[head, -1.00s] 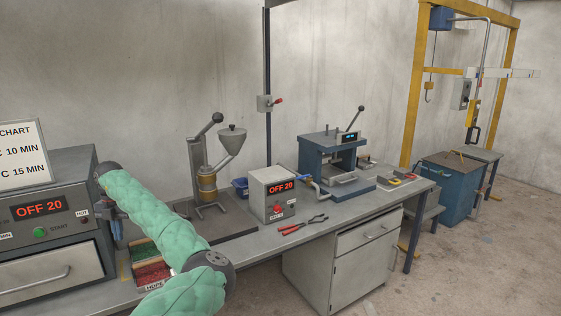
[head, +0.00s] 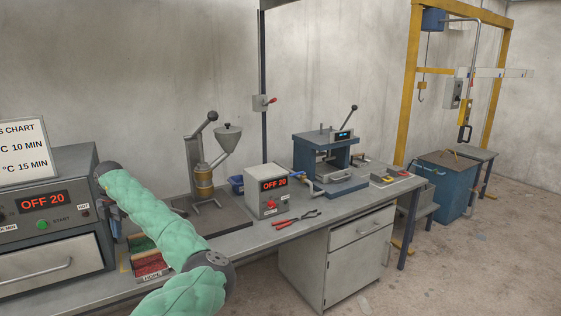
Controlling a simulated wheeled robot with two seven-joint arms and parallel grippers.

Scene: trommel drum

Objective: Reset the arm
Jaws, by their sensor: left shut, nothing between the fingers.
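My left arm, in a green padded cover, rises from the bottom of the head view and bends at a dark joint. My left gripper (head: 116,226) hangs downward at its end, in front of the right edge of the grey oven (head: 88,252). It is small and partly hidden by the green sleeve; it is shut with nothing held. The bin of red pellets (head: 150,266) and the green one (head: 143,243) sit on the bench just right of it. My right arm and gripper are out of view.
The grey bench (head: 262,239) carries a hopper machine (head: 204,180), a control box reading OFF 20 (head: 267,200), red-handled pliers (head: 290,221) and a blue press (head: 310,152). A yellow gantry (head: 411,85) and blue cabinet (head: 446,190) stand right. Floor is clear at lower right.

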